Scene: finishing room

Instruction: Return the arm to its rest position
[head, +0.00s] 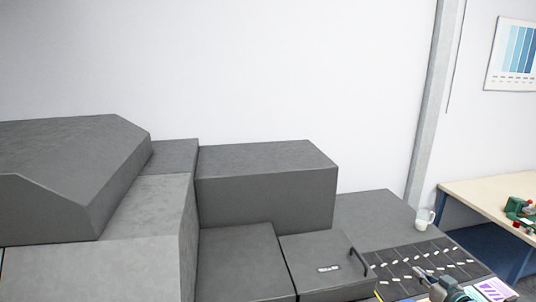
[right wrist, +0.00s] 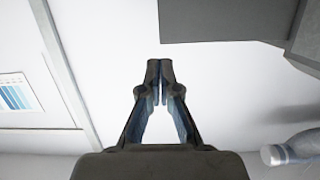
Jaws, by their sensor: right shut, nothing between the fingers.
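My right gripper (head: 432,278) is at the lower right of the head view, over the dark panel with small white pieces (head: 398,262). The right wrist view shows the same gripper (right wrist: 160,68) with its fingertips together and nothing between them. It points towards a pale wall. My left gripper is in neither view.
Large grey blocks (head: 265,185) fill the left and middle. A lid with a dark handle (head: 325,265) lies beside the panel. A clear jar (head: 424,219) stands at the panel's far edge. A wooden-topped bench (head: 480,195) with green and red tools is at right.

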